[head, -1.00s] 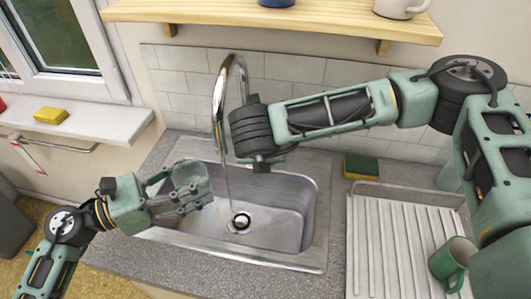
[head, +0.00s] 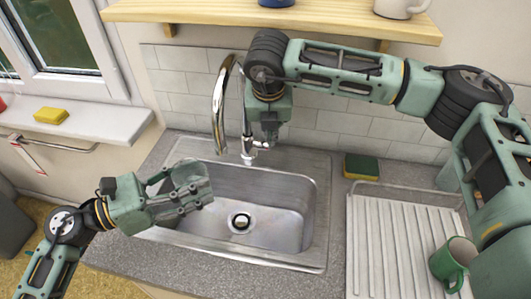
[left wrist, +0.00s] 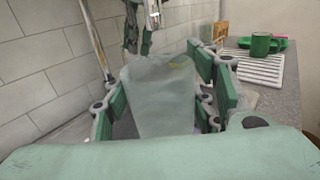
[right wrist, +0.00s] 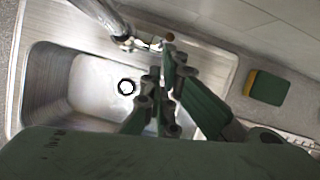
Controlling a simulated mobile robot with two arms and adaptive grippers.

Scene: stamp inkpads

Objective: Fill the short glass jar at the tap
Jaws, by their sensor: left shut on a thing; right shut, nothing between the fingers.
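The short glass jar (left wrist: 160,95) is clear and greyish, and it fills the space between the fingers of my left gripper (head: 190,190). In the head view the jar (head: 188,174) is over the left part of the sink, left of the spout end. I cannot tell its water level. The chrome tap (head: 219,105) stands behind the sink, and no water stream shows below its spout. My right gripper (head: 268,135) is shut and empty, pointing down beside the tap's lever and base. In the right wrist view its fingers (right wrist: 164,80) are close to the tap fitting (right wrist: 140,44); contact is unclear.
A green and yellow sponge (head: 361,167) lies behind the ribbed drainboard (head: 385,235), which holds a green mug (head: 452,262). A yellow sponge (head: 51,115) lies on the windowsill. A wooden shelf (head: 330,22) spans above.

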